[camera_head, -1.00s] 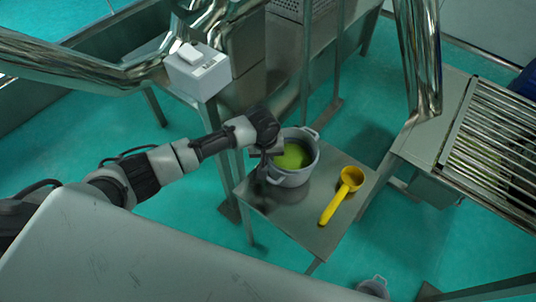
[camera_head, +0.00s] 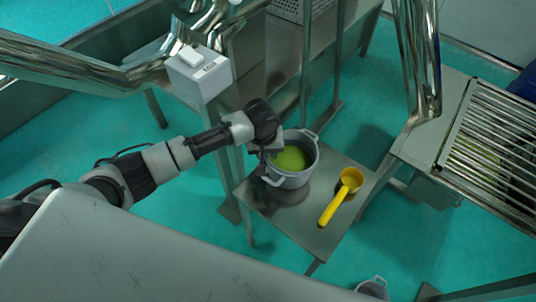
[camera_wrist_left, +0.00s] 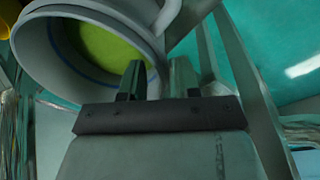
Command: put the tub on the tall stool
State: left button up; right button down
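The grey two-handled tub (camera_head: 300,178) stands upright on a square steel-topped stool (camera_head: 310,228), near its back left. It holds something yellow-green. The tub (camera_wrist_left: 50,65) fills the upper left of the left wrist view. My left gripper (camera_head: 272,149) is at the tub's left rim, above the near handle. In the wrist view its two fingers (camera_wrist_left: 158,80) are apart, one over the tub's inside and one outside the wall. I see no firm grip on the rim. My right gripper is not in view.
A yellow ladle (camera_head: 342,196) lies on the stool top, right of the tub. A white box (camera_head: 200,75) and steel frame stand behind left. A slatted machine (camera_head: 490,145) is at right. A grey vessel (camera_head: 373,287) is low at the bottom edge.

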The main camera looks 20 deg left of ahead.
pick_arm(q)
notch_tip(320, 180, up, 9)
jog(key=s, duration=0.1)
jog(key=shift+a+p, duration=0.25)
jog(key=shift+p, duration=0.2)
jog(key=shift+s, duration=0.1)
